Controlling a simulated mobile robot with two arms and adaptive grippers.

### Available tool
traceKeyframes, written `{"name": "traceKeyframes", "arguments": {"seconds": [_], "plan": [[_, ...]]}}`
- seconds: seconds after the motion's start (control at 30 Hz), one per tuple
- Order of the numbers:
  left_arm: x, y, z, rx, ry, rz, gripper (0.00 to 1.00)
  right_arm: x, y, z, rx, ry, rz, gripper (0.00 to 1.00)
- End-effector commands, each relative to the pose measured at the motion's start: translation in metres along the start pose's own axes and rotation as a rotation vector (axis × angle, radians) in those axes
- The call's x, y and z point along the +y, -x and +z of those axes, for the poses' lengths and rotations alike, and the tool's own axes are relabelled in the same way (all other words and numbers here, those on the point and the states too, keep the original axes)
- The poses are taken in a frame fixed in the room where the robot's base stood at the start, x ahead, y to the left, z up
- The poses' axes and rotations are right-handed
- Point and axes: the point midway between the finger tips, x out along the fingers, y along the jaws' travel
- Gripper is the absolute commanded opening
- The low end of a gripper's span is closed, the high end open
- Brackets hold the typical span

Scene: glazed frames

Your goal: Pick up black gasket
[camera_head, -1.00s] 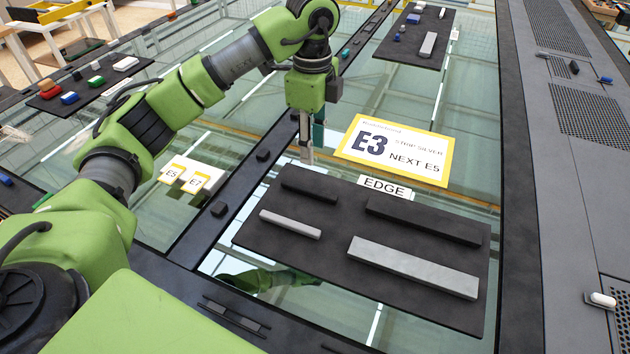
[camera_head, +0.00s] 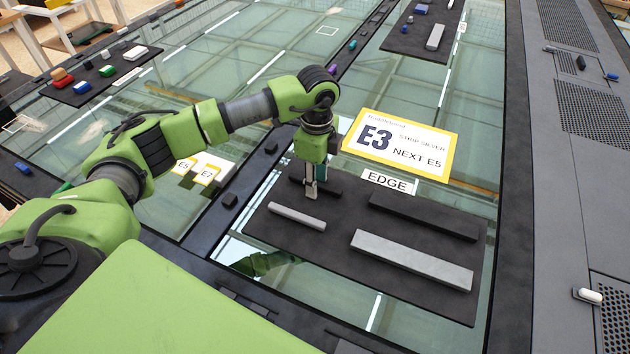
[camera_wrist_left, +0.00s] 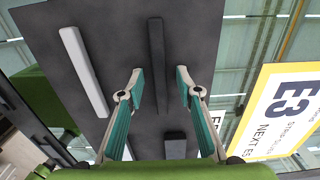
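A short black gasket bar (camera_head: 316,188) lies at the back left of a dark mat (camera_head: 320,262). My left gripper (camera_head: 315,190) is over it, pointing down, and partly hides it. In the left wrist view, my left gripper (camera_wrist_left: 158,82) is open, with the short black bar (camera_wrist_left: 157,62) between its fingertips, apart from both. A longer black bar (camera_head: 424,216) lies to the right on the mat; its end (camera_wrist_left: 175,146) shows in the left wrist view. My right gripper is not in view.
A short grey strip (camera_head: 297,216) and a long pale grey bar (camera_head: 412,259) share the mat. An EDGE label (camera_head: 388,181) and the E3 sign (camera_head: 400,145) are behind it. Other mats with small parts lie at the far left and far back.

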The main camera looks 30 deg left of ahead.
Motion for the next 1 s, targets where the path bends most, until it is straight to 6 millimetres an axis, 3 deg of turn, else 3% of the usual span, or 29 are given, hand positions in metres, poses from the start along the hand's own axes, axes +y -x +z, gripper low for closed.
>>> {"name": "traceKeyframes", "arguments": {"seconds": [0.53, 0.67, 1.0], "plan": [[-0.0002, -0.0039, -0.0002, 0.000, 0.000, 0.000, 0.32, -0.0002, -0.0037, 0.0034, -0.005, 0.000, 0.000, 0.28], [-0.0002, -0.0030, -0.0001, 0.000, 0.000, 0.000, 0.00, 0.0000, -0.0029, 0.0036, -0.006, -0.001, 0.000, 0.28], [-0.0003, -0.0024, -0.0001, 0.000, 0.000, 0.000, 0.00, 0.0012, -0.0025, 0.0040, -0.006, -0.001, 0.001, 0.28]]}}
